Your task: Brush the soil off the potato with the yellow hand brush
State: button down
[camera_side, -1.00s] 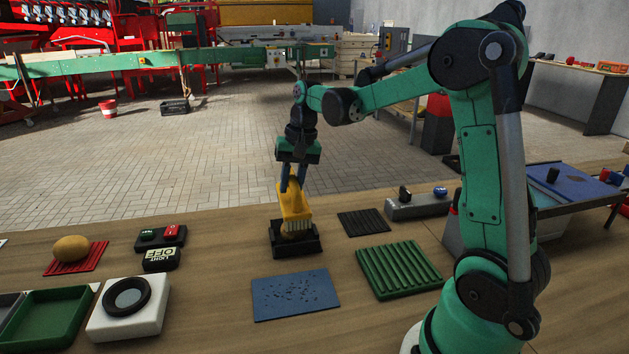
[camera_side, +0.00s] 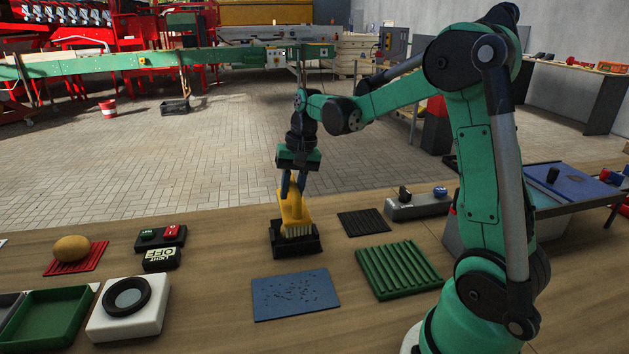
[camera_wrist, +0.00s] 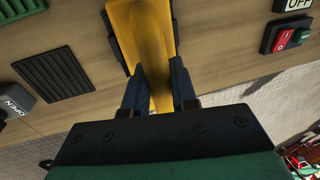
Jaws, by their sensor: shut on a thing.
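The yellow hand brush (camera_side: 294,209) is held bristles down over a black holder (camera_side: 279,250) in the side view. My gripper (camera_side: 292,185) is shut on the upper part of the brush. In the wrist view the brush (camera_wrist: 140,28) lies between the two blue fingers of my gripper (camera_wrist: 157,85). The pale bristles meet or hang just above the holder; I cannot tell whether they touch anything in it. Whatever lies in the holder is hidden behind the brush. A tan potato (camera_side: 72,248) lies on a red ribbed mat (camera_side: 90,263) at the left.
A blue speckled mat (camera_side: 275,305) lies in front of the holder. A green ribbed tray (camera_side: 398,270) and a black ribbed pad (camera_side: 363,222) are to the right. Switch boxes (camera_side: 161,259), a white unit with a black ring (camera_side: 105,325) and a green tray (camera_side: 45,325) are left.

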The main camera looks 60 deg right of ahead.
jog(key=shift+f, duration=0.5)
dwell(0.3)
